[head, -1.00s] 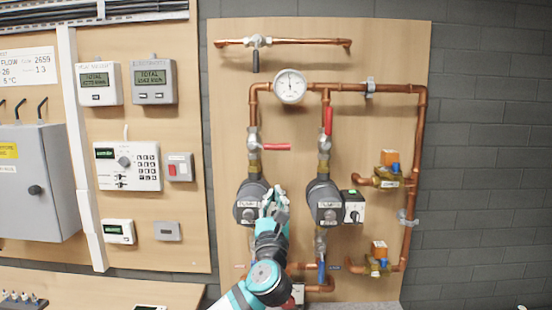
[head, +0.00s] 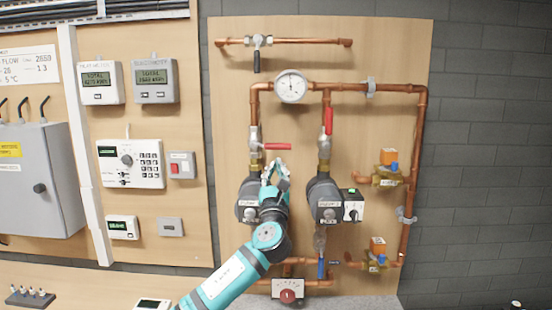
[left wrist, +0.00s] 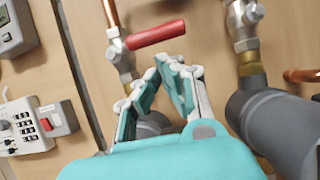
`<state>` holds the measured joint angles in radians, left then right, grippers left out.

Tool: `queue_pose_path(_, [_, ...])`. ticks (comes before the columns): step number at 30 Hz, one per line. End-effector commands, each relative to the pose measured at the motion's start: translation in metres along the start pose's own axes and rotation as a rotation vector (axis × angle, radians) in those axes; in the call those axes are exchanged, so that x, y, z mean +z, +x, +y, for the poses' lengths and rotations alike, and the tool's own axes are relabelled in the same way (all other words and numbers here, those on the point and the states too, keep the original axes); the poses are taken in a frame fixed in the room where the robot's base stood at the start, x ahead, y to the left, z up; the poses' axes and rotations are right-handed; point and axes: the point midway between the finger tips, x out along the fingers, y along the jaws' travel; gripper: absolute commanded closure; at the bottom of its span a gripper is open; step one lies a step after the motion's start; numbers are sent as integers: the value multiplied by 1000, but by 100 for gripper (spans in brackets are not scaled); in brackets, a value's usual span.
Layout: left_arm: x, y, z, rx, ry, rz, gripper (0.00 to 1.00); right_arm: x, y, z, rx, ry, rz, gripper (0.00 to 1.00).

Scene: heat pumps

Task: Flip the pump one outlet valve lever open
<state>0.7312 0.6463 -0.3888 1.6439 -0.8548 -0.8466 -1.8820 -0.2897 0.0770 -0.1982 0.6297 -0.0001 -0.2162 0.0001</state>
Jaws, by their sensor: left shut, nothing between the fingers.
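The red valve lever (head: 277,146) above the left pump (head: 248,200) lies horizontal, pointing right from its silver valve body (head: 254,140). In the left wrist view the same red lever (left wrist: 156,34) shows just beyond my fingertips. My left gripper (head: 274,166) is shut and empty, a little below the lever, in front of the left pump's right side. In the left wrist view the left gripper's fingertips (left wrist: 172,62) lean together under the lever, with a small gap to it in the picture. My right gripper is not in view.
The second pump (head: 324,200) stands to the right, with its red lever (head: 329,121) upright. A gauge (head: 291,87) sits on the copper pipe above. A black lever (head: 256,62) hangs from the top pipe. Meters and a grey cabinet are at the left.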

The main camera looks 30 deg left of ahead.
Motion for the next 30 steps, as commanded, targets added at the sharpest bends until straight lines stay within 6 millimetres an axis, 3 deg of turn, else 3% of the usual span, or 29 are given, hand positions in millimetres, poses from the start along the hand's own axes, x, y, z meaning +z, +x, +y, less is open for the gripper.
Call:
queue_pose_path(3, [2, 17, 0, 1, 1, 0, 100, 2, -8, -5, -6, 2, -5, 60])
queue_pose_path(7, [0, 24, 0, 0, 0, 0, 100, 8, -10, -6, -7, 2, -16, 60])
queue_pose_path(14, [0, 26, 0, 0, 0, 0, 100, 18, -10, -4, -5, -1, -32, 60])
queue_pose_path(30, [3, 28, -3, 26, -57, 0, 100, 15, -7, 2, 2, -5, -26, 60])
